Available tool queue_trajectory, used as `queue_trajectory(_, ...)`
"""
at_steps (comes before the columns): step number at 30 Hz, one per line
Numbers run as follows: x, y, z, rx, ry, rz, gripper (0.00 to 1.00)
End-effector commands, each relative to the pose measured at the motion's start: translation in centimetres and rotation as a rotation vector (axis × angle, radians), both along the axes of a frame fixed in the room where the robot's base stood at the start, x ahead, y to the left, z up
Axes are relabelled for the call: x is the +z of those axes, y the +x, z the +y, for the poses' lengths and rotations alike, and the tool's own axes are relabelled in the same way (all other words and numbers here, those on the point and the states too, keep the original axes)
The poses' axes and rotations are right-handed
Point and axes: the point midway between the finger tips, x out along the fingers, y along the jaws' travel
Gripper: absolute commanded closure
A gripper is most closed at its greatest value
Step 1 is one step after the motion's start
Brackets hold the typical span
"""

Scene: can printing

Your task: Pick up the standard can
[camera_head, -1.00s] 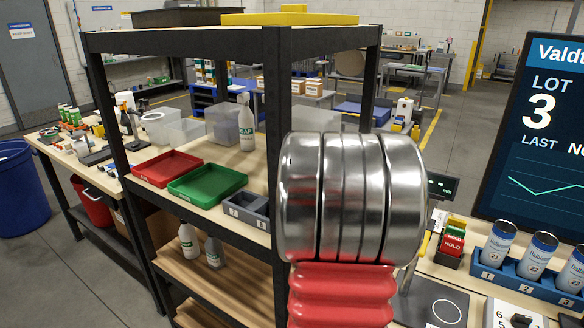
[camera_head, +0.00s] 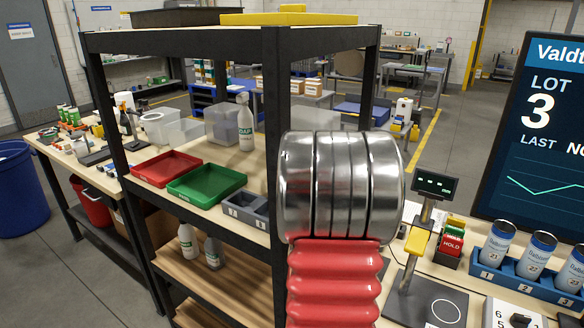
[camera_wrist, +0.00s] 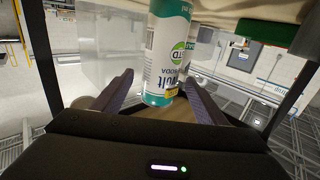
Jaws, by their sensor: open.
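A white-and-teal printed can (camera_wrist: 167,60) shows at the top centre of the wrist view, with its lettering upside down. Its upper part in the picture runs out of frame. My gripper (camera_wrist: 158,80) is open, with one dark finger on each side of the can's near end. A gap shows on both sides, and the fingers do not appear to touch it. In the head view my arm hides the gripper and this can. White-and-blue numbered cans (camera_head: 537,257) stand in a blue rack (camera_head: 520,278) at the right.
A dark-framed shelf (camera_head: 277,80) stands around my arm's far side. It carries a red tray (camera_head: 166,167), a green tray (camera_head: 207,184), a grey divided holder (camera_head: 246,210) and a white bottle (camera_head: 246,128). A scale (camera_head: 428,300) and a monitor (camera_head: 540,130) are at the right.

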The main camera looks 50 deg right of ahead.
Motion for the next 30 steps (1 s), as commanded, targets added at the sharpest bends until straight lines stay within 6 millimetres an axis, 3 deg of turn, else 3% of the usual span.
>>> queue_trajectory(9, -0.1, 2.5, -2.0, 0.000, 0.000, 0.000, 0.33)
queue_trajectory(25, -0.1, 2.5, -2.1, -0.001, 0.000, 0.000, 0.33)
queue_trajectory(30, -0.1, 2.4, -2.1, -0.001, 0.000, 0.000, 0.44)
